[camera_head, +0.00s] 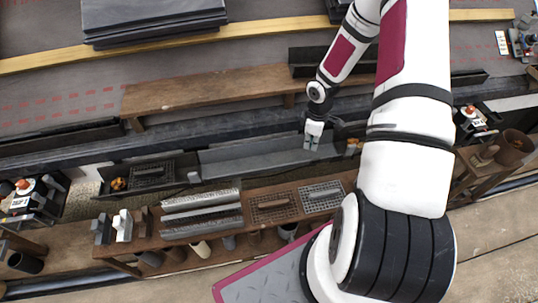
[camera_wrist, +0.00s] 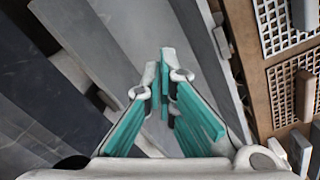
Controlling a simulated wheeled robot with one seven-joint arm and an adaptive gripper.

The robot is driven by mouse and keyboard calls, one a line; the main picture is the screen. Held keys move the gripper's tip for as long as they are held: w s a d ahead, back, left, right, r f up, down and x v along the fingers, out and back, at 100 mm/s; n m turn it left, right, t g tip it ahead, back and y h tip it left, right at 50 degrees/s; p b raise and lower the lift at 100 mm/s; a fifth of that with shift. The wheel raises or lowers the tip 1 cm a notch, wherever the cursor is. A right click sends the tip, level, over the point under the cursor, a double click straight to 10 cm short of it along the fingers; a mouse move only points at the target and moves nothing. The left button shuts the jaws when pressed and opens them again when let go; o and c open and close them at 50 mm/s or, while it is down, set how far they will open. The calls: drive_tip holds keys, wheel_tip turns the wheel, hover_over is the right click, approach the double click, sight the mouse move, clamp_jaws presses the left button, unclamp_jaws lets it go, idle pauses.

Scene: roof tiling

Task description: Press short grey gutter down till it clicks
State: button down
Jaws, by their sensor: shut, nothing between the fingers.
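The short grey gutter (camera_head: 245,160) lies along the eave in the middle of the head view, lighter than the dark gutter run beside it. It also shows in the wrist view (camera_wrist: 128,32) as a pale grey channel running beneath my fingers. My gripper (camera_head: 311,147) is above the gutter, right of its middle, pointing down. In the wrist view the teal-padded fingers (camera_wrist: 166,62) are closed together with nothing between them. I cannot tell whether the fingertips touch the gutter or whether it is fully seated.
A wooden shelf (camera_head: 150,243) in front holds grey gutter lengths (camera_head: 203,222), a brown grille (camera_head: 273,208) and a grey grille (camera_head: 322,196). A black trough (camera_head: 150,176) lies left of the gutter. A wooden plank (camera_head: 205,91) and stacked dark tiles (camera_head: 150,18) are behind.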

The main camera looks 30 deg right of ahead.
wheel_tip(320, 180, up, 5)
drive_tip(key=p, duration=0.4)
drive_tip(key=shift+r, duration=0.15)
idle(0.4)
